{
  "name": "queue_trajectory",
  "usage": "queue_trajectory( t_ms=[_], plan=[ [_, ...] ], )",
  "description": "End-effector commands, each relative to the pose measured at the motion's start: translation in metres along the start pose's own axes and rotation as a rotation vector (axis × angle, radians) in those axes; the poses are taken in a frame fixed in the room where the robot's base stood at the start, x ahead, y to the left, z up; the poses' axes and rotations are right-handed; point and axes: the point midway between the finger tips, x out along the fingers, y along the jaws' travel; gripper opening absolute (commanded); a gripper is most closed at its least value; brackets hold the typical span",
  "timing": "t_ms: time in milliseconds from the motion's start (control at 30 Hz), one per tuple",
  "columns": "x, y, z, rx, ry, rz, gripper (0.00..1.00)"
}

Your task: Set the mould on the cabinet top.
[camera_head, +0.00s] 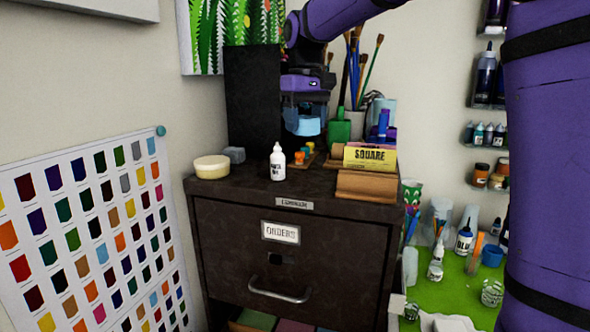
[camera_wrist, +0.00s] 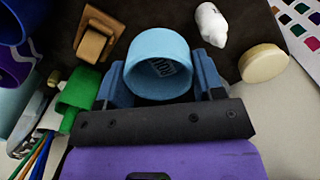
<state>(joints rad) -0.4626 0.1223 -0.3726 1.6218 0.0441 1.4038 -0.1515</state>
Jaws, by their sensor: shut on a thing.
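The mould is a light blue round cup (camera_head: 306,126), and in the wrist view (camera_wrist: 157,72) its open end with dark lettering inside faces the camera. My gripper (camera_head: 303,112) is shut on it, with one blue finger on each side in the wrist view. The dark cabinet (camera_head: 235,186) has a top crowded at the back and right.
A white bottle (camera_head: 277,163), a cream disc (camera_head: 212,167) and a grey block (camera_head: 235,155) stand on the left half. A yellow SQUARE sign (camera_head: 369,157), wooden block (camera_head: 366,187), green container (camera_head: 339,130) and brushes (camera_head: 356,75) crowd the right. Bare top shows near the front left.

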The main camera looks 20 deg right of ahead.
Motion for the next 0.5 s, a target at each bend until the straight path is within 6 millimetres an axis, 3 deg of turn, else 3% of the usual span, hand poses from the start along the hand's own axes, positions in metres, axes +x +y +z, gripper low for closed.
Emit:
queue_trajectory(
  t_ms=[200,500],
  plan=[
    [0.038,-0.001,0.001,-0.001,-0.004,0.000,0.35],
    [0.063,-0.001,0.001,-0.001,-0.003,0.000,0.35]
  ],
)
